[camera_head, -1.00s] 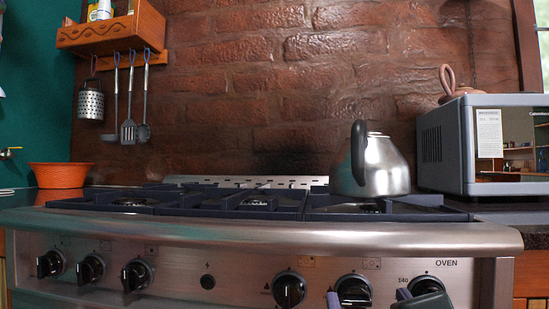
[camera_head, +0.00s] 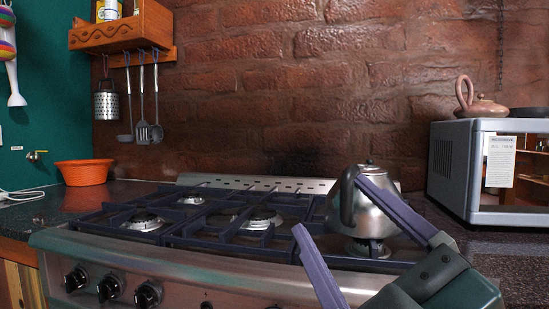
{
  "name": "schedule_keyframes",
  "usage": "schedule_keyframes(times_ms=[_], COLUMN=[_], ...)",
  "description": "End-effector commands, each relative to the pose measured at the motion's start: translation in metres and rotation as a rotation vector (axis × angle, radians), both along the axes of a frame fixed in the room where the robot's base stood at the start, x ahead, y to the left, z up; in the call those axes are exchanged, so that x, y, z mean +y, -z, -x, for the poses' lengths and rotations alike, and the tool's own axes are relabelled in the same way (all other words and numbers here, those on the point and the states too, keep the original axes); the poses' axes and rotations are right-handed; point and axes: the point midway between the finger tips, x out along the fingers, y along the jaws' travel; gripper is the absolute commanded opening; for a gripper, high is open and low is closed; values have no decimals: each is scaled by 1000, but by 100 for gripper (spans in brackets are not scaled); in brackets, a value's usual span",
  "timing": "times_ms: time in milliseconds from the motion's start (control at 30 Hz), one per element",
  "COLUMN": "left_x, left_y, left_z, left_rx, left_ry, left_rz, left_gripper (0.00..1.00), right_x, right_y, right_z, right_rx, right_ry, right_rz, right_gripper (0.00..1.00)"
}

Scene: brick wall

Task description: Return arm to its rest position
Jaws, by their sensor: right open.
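My right gripper (camera_head: 330,205) comes in from the lower right, in front of and above the right part of the stove top. Its two purple fingers are spread wide and hold nothing. A silver kettle (camera_head: 372,216) with a dark handle stands upright on the right side of the stove, behind the gripper. The right finger crosses in front of the kettle in the picture; I cannot tell whether they touch. My left gripper is out of view.
The stove (camera_head: 200,262) has dark grates and front knobs. A grey microwave (camera_head: 472,168) with a brown teapot (camera_head: 484,106) on top stands at the right. An orange bowl (camera_head: 84,174) sits on the left counter. Utensils (camera_head: 142,132) hang below a wooden shelf (camera_head: 118,33).

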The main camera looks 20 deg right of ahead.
Motion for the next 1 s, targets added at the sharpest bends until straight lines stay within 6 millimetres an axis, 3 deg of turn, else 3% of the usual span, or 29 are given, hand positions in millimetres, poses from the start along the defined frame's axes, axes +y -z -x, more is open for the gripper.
schedule_keyframes(times_ms=[100, 533, 633, 767, 833, 900, 1000], left_x=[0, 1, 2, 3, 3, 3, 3], left_y=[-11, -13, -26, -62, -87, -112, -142], left_z=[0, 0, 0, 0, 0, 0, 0], left_rx=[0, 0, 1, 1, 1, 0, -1], left_ry=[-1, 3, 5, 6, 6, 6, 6], left_rz=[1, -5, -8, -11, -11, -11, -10], left_gripper=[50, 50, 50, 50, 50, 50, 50], right_x=[5, 8, 19, 58, 81, 95, 90], right_y=[-12, -15, -28, -54, -57, -47, -23], right_z=[1, 1, 4, 16, 28, 45, 73], right_rx=[-1, -1, -2, 7, 27, 64, 145], right_ry=[-16, -27, -65, -201, -305, -422, -600], right_rz=[40, 69, 171, 549, 850, 1164, 1574], right_gripper=[80, 80, 80, 80, 80, 80, 80])
